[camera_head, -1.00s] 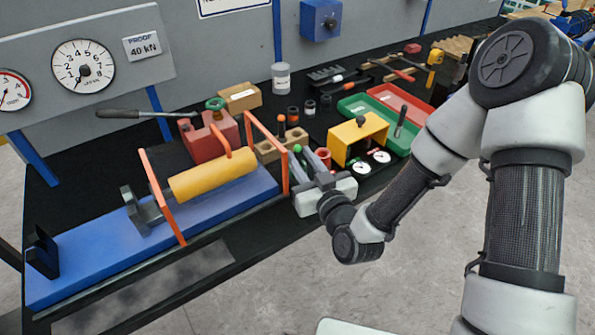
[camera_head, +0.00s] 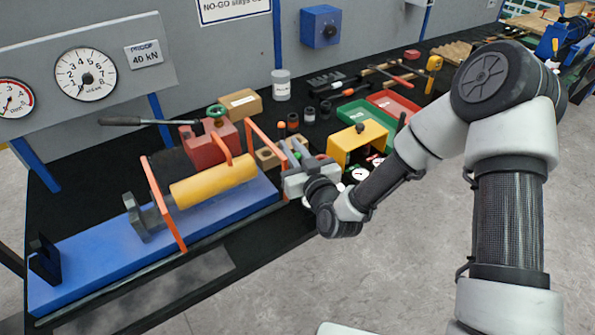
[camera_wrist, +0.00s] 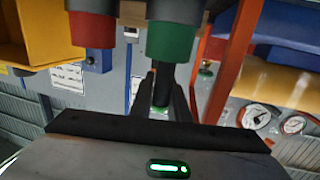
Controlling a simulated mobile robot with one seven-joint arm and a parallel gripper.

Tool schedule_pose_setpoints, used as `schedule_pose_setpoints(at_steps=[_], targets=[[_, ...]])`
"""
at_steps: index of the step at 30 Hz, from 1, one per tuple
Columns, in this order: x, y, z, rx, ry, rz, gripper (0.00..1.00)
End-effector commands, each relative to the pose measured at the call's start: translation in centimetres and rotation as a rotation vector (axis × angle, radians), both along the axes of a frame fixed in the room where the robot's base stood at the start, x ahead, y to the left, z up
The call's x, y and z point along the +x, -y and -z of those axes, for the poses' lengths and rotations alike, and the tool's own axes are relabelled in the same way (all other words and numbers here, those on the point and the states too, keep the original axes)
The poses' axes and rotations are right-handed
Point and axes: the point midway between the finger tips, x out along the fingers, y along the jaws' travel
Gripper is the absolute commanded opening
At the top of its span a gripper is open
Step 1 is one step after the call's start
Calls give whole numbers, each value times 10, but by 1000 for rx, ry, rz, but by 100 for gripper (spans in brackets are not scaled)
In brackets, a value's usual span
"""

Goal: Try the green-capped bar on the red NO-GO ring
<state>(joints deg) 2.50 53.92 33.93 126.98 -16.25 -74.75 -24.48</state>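My gripper (camera_head: 290,157) is in front of the tan block (camera_head: 268,157) in the head view. In the wrist view its two dark fingers (camera_wrist: 165,95) are closed around a dark bar with a green cap (camera_wrist: 160,110). The wrist picture is upside down, so the cap is at the bar's upper end. The bar's other end meets the green ring (camera_wrist: 172,42) in the picture; I cannot tell whether it is inside or in front of it. The red NO-GO ring (camera_wrist: 92,28) is beside the green one, clear of the bar. My gripper hides the rings in the head view.
The blue press bed (camera_head: 220,220) with orange posts (camera_head: 162,205) and a yellow cylinder (camera_head: 213,180) is left. An orange-capped bar (camera_head: 281,128) stands near the tan block. Green tray (camera_head: 352,112) behind.

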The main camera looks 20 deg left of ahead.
Motion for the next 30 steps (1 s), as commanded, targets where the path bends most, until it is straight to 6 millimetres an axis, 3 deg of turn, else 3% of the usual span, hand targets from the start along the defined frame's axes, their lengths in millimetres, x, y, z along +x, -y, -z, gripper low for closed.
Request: schedule_pose_setpoints(at_steps=[14,30], targets=[[0,0,-7,1,4,0,0],[1,1,-80,0,6,2,0]])
